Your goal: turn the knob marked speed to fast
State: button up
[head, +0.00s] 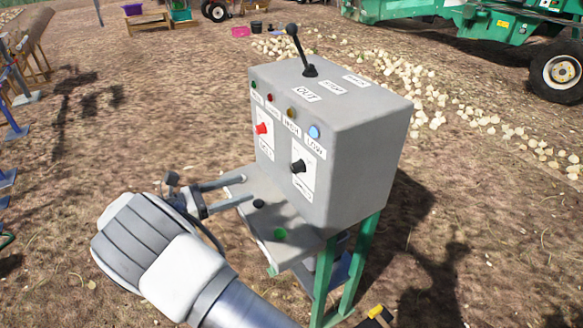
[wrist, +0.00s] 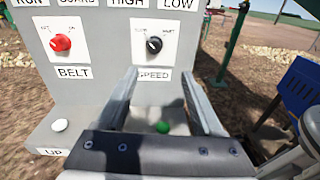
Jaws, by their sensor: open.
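The black speed knob (wrist: 154,45) sits on a white plate above the SPEED label on the grey control box. Small words stand at the plate's upper left and upper right; its white mark seems to lean upper left, but is too small to be sure. The knob also shows in the head view (head: 299,166) on the box's front face. My gripper (wrist: 159,75) is open and empty, its fingers apart below the knob and not touching it. In the head view my gripper (head: 246,188) is left of the box, pointing toward its front.
A red BELT knob (wrist: 61,43) is left of the speed knob. A lower shelf carries a white button (wrist: 59,125) and a green button (head: 280,234). A black lever (head: 298,48) stands on top of the box (head: 345,120). Onions (head: 430,85) lie on the ground behind.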

aim_at(293, 168)
jog(key=shift+n+t, duration=0.4)
jog(key=x, duration=0.5)
jog(key=p+x, duration=0.1)
jog(key=x, duration=0.4)
jog(key=p+x, duration=0.1)
jog(key=x, duration=0.4)
jog(key=shift+w+d+f, duration=0.2)
jog(key=shift+w+f, duration=0.1)
jog(key=shift+w, duration=0.1)
grip_shut()
